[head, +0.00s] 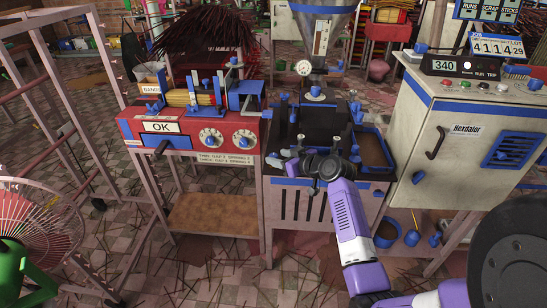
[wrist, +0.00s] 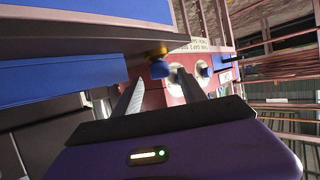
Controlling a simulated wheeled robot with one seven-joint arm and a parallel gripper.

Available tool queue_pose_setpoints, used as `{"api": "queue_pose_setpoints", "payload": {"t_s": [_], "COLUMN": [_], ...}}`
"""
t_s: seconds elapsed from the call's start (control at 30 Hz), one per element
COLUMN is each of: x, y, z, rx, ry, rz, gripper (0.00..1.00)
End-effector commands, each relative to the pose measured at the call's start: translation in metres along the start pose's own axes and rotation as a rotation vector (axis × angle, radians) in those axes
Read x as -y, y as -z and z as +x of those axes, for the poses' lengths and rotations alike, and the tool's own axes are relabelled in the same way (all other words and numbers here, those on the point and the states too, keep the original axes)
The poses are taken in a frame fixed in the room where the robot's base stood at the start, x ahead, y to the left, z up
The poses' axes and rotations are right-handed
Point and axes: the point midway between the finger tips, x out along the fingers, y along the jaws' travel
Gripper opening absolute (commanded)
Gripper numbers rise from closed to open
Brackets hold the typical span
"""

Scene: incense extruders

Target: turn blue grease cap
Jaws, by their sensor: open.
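In the wrist view, a small blue cap (wrist: 160,69) on a brass-coloured fitting shows under the edge of the machine body, just beyond and between my fingertips. It looks like the grease cap. My gripper (wrist: 157,88) is open, with its two grey fingers apart and nothing between them. A small gap seems to remain between the fingertips and the cap. In the head view, my gripper (head: 297,166) reaches left across the front of the middle extruder (head: 318,200). Small blue parts lie close around it there, and I cannot tell which one is the cap.
A red machine (head: 190,135) with two white dials and an OK panel stands to the left. Its dials also show in the wrist view (wrist: 203,69). A pale control cabinet (head: 455,125) stands to the right. A blue-rimmed tray (head: 372,148) sits beside the extruder.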

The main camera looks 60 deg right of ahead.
Motion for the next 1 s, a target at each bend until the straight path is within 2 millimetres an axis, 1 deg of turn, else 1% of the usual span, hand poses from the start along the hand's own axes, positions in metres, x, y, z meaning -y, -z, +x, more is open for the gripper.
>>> {"api": "queue_pose_setpoints", "payload": {"t_s": [0.03, 0.1, 0.2, 0.33, 0.57, 0.6, 0.67, 0.7, 0.83, 0.87, 1.0], "x": [0.0, 0.001, 0.0, 0.001, 0.001, 0.001, 0.001, 0.001, 0.001, 0.001, 0.001], "y": [0.0, -0.001, 0.0, -0.001, 0.0, 0.0, 0.0, 0.0, 0.0, 0.0, 0.0], "z": [0.008, 0.018, 0.027, 0.034, 0.034, 0.034, 0.034, 0.034, 0.034, 0.034, 0.034], "rx": [0.001, 0.002, 0.0, 0.001, 0.0, 0.0, 0.0, 0.0, 0.0, 0.0, 0.001], "ry": [0.002, 0.002, 0.001, 0.001, 0.0, 0.0, 0.0, 0.0, 0.0, 0.0, -0.001], "rz": [-0.001, -0.001, -0.001, -0.001, -0.001, -0.001, -0.001, -0.001, 0.0, 0.0, 0.0], "gripper": [0.49, 0.49, 0.49, 0.49, 0.49, 0.47, 0.35, 0.28, 0.02, 0.0, 0.0]}}
